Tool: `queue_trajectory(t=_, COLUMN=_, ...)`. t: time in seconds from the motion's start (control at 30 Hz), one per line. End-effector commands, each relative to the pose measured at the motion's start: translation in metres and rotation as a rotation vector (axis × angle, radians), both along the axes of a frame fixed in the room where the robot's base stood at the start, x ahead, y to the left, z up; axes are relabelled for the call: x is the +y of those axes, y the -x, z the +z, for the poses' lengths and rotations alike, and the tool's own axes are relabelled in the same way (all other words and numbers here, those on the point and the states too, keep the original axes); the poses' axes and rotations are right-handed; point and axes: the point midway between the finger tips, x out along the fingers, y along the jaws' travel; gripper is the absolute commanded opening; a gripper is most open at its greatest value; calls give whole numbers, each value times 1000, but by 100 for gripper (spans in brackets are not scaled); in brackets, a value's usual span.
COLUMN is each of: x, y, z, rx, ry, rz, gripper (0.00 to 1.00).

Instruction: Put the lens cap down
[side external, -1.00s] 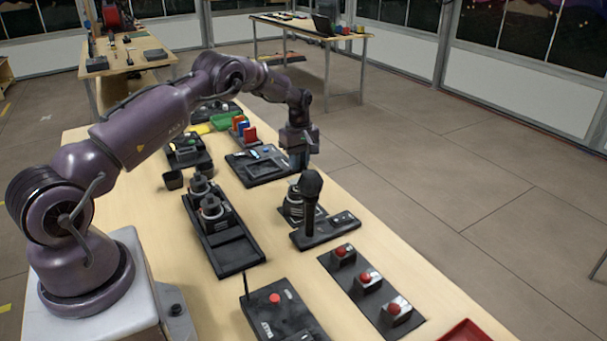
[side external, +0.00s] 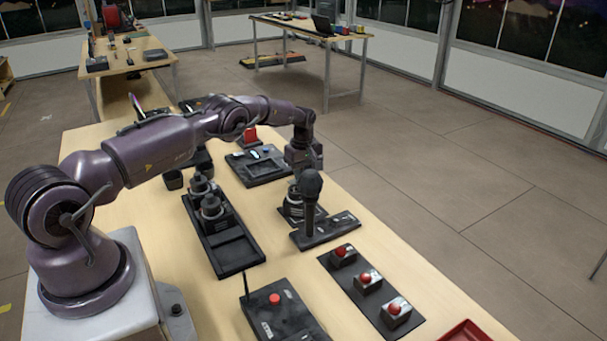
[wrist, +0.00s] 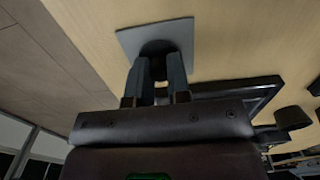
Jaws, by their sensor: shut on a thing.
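My gripper (wrist: 158,66) points at the table in the wrist view, its two dark fingers close together and shut on the lens cap (wrist: 158,46). The cap is a dark round thing at the fingertips, mostly hidden by them. It shows over a grey square pad (wrist: 184,31) on the wooden table; I cannot tell whether it touches the pad. In the side view my gripper (side external: 304,162) is low over the table's far right side, behind the upright microphone. The cap cannot be made out there.
The black microphone (side external: 310,186) stands on a dark base close in front of my gripper. A black ringed cylinder (side external: 292,206) is beside it. A dark tray (side external: 260,170) lies left of my gripper. Red buttons (side external: 367,280) are nearer the camera.

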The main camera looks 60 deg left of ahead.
Motion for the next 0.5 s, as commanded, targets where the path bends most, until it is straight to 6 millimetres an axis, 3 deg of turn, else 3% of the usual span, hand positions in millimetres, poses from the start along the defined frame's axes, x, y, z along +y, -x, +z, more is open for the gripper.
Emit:
queue_trajectory(t=0.1, x=0, y=0, z=-4, rx=1, ry=0, rz=0, gripper=0)
queue_trajectory(t=0.13, x=0, y=0, z=-3, rx=0, ry=0, rz=0, gripper=22)
queue_trajectory(t=0.23, x=0, y=0, z=-3, rx=1, ry=0, rz=0, gripper=43)
queue_trajectory(t=0.5, x=0, y=0, z=-2, rx=0, ry=0, rz=0, gripper=43)
